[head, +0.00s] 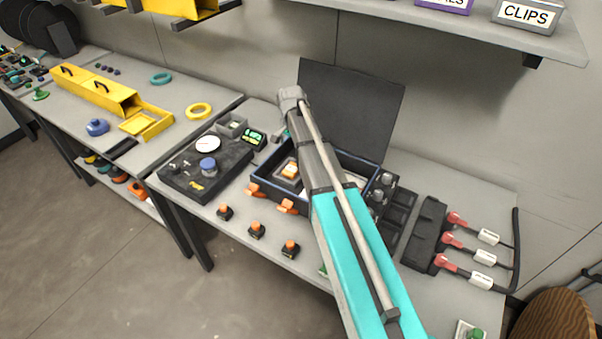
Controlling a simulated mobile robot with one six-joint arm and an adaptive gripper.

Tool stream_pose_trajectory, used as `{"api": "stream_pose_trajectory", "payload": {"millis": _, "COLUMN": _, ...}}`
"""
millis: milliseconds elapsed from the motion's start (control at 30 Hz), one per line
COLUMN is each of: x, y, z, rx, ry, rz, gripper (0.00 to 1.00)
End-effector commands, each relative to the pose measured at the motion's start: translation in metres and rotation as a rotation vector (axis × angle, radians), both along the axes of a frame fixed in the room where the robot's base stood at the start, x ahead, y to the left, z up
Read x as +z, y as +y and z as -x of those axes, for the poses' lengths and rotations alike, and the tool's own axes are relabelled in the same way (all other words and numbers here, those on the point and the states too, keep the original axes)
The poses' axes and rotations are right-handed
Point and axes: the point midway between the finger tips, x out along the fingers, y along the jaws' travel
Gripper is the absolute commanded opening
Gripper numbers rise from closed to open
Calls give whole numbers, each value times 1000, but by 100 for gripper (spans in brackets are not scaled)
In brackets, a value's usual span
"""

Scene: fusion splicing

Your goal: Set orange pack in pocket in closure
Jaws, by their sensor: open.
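The closure is an open dark box (264,177) with a raised black lid (350,100) behind it and orange latches on its front side. Several small dark pieces with orange tops, including one dark piece (256,230), stand on the table in front of the closure. My arm reaches across the box from the lower right and covers its middle. My gripper is not visible; the arm hides whatever lies behind it.
Left of the closure is a dark device (205,168) with a white dial and a blue knob. Right are dark trays (400,205) and a black block (426,235) with red-ended cables. A shelf (480,30) hangs above.

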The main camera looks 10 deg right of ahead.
Motion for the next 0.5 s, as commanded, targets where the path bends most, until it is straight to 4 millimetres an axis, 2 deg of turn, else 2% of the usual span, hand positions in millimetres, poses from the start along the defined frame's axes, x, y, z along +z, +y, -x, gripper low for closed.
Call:
{"api": "stream_pose_trajectory", "payload": {"millis": 33, "x": 0, "y": 0, "z": 17, "rx": 27, "ry": 0, "rz": 0, "gripper": 100}}
{"api": "stream_pose_trajectory", "payload": {"millis": 167, "x": 0, "y": 1, "z": 60, "rx": 141, "ry": 1, "rz": 1, "gripper": 100}}
{"api": "stream_pose_trajectory", "payload": {"millis": 400, "x": 0, "y": 3, "z": 164, "rx": 442, "ry": 1, "rz": 2, "gripper": 100}}
{"api": "stream_pose_trajectory", "payload": {"millis": 500, "x": 0, "y": 3, "z": 202, "rx": 561, "ry": 1, "rz": 2, "gripper": 100}}
